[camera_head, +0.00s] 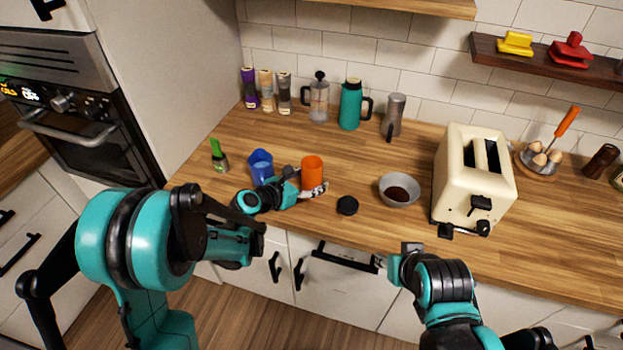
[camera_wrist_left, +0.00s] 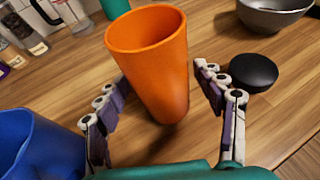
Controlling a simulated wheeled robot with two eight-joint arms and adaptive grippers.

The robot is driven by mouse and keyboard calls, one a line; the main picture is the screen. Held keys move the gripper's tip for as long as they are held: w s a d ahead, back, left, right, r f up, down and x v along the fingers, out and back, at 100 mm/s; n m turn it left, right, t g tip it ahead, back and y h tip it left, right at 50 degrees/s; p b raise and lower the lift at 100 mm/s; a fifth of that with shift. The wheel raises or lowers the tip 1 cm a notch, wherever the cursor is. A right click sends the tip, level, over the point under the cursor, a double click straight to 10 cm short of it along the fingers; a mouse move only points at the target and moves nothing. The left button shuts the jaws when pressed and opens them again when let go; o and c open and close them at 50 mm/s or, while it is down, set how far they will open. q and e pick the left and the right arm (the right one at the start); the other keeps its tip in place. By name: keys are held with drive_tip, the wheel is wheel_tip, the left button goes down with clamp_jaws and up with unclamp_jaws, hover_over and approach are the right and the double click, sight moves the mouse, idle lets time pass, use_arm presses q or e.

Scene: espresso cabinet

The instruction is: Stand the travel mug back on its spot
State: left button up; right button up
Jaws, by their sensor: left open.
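An orange tapered cup (camera_head: 312,171), which looks like the travel mug, stands without a lid on the wooden counter. It also shows large in the left wrist view (camera_wrist_left: 152,62). My left gripper (camera_head: 311,184) is open, with one finger on each side of the cup. In the left wrist view a gap shows between the right finger and the cup; whether the left finger touches it I cannot tell. A black round lid-like disc (camera_head: 347,205) lies on the counter to the right. My right gripper (camera_head: 380,262) is in front of the counter edge, its fingers small and unclear.
A blue cup (camera_head: 261,167) stands just left of my left gripper. A grey bowl (camera_head: 399,189) with dark contents and a cream toaster (camera_head: 473,180) are to the right. A teal jug (camera_head: 351,106) and a grey tumbler (camera_head: 394,115) stand behind. Bare counter lies behind the orange cup.

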use_arm(q)
drive_tip(key=s+a+r+m+g+y, duration=0.1)
drive_tip(key=s+a+r+m+y, duration=0.1)
drive_tip(key=s+a+m, duration=0.3)
drive_tip(key=s+a+r+m+g+y+p, duration=0.1)
drive_tip(key=s+a+r+m+y, duration=0.2)
drive_tip(key=s+m, duration=1)
drive_tip(key=s+a+r+m+g+y+p, duration=0.1)
drive_tip(key=s+a+r+m+y, duration=0.1)
drive_tip(key=s+a+m, duration=0.7)
drive_tip(key=shift+s+r+m+y, duration=0.15)
drive_tip(key=shift+s+m+y, duration=0.25)
drive_tip(key=shift+y, duration=0.5)
drive_tip(key=shift+a, duration=0.1)
